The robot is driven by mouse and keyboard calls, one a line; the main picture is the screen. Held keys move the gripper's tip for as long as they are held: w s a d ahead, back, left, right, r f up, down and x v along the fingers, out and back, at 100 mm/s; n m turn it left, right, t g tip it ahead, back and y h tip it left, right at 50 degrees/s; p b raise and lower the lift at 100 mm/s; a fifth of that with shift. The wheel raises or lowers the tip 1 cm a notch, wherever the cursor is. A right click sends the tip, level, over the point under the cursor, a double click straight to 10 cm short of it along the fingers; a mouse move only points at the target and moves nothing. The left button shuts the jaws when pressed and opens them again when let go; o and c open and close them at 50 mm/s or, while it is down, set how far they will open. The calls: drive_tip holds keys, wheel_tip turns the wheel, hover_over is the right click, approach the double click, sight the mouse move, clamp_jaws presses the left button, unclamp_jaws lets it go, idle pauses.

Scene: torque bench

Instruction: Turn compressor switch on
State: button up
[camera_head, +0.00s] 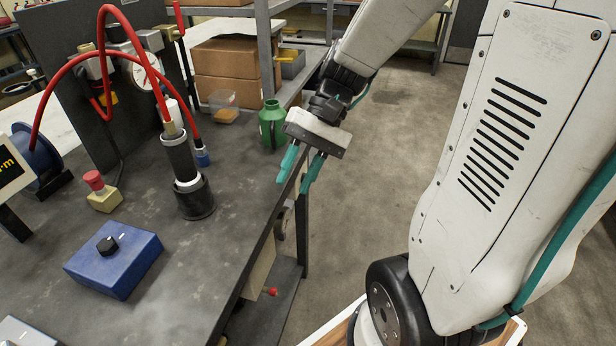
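My gripper (293,186) hangs over the bench's right edge, with its two teal fingers pointing down. The fingers are apart, with nothing between them. No switch in view is labelled as the compressor's. A blue box (118,266) with a black rotary knob (107,245) sits on the bench, to the left of and below my gripper in the picture. A yellow box (104,200) with a red mushroom button (94,180) stands behind it. A small red knob (270,291) shows low under the bench's right side; I cannot tell what it belongs to. My gripper touches none of these.
A black upright tool (181,165) with a red hose (152,65) stands in a dark holder on the bench (215,240). A green bottle (272,128) is just behind my gripper. Cardboard boxes (225,57) are on the back shelf. Open floor (375,160) lies right of the bench.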

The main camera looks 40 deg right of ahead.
drive_tip(key=w+d+f+m+t+y, duration=0.1)
drive_tip(key=w+d+f+m+t, duration=0.5)
drive_tip(key=d+f+m+t, duration=0.4)
drive_tip(key=w+d+f+m+t+y, duration=0.2)
drive_tip(key=w+d+f+m+t, duration=0.4)
drive_tip(key=d+f, duration=0.65)
drive_tip(key=w+a+m, duration=0.1)
drive_tip(key=w+a, duration=0.4)
drive_tip(key=shift+w+f, duration=0.15)
drive_tip(key=shift+f, duration=0.25)
drive_tip(key=shift+d, duration=0.1)
clamp_jaws()
